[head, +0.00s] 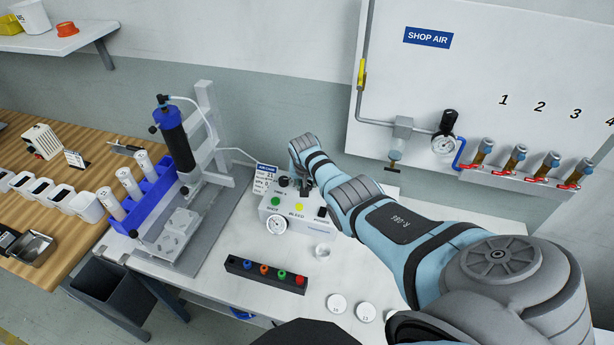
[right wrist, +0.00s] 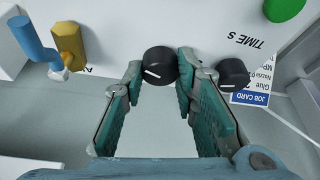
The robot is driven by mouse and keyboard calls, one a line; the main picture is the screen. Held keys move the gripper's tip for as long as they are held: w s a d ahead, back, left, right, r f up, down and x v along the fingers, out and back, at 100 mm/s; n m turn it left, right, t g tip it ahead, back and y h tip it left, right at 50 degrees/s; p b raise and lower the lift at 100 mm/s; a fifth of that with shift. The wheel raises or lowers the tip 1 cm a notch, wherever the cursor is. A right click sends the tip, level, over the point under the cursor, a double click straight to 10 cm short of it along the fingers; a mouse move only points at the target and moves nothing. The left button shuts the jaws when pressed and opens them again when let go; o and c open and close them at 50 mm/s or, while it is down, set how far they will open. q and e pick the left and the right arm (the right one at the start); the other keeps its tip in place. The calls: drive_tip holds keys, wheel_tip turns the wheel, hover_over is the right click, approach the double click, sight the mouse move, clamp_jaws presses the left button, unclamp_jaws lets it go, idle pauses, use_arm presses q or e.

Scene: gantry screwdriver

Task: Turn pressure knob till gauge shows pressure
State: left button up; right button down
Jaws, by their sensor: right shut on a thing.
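A white dispenser box (head: 265,208) stands on the bench in the head view, with a round white gauge (head: 277,225) on its front. The gauge needle is too small to read. In the right wrist view a black knob (right wrist: 158,70) with a white index line sits between the fingertips of my right gripper (right wrist: 162,62), which is shut on it. A second black knob (right wrist: 233,72) stands just right of the right finger, near the "TIME s" label. In the head view my right arm hides most of the gripped knob. My left gripper is not in view.
A job card (head: 265,178) stands by the box. A blue hose fitting (right wrist: 38,48) and a brass fitting (right wrist: 69,42) show in the right wrist view. A syringe stand (head: 205,130) is left of the box. A rack of coloured tips (head: 238,264) lies in front.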

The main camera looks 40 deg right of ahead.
drive_tip(key=c, duration=1.3)
unclamp_jaws()
drive_tip(key=shift+r, duration=0.1)
drive_tip(key=v, duration=1.1)
drive_tip(key=shift+s+a+r, duration=0.1)
drive_tip(key=shift+r, duration=0.25)
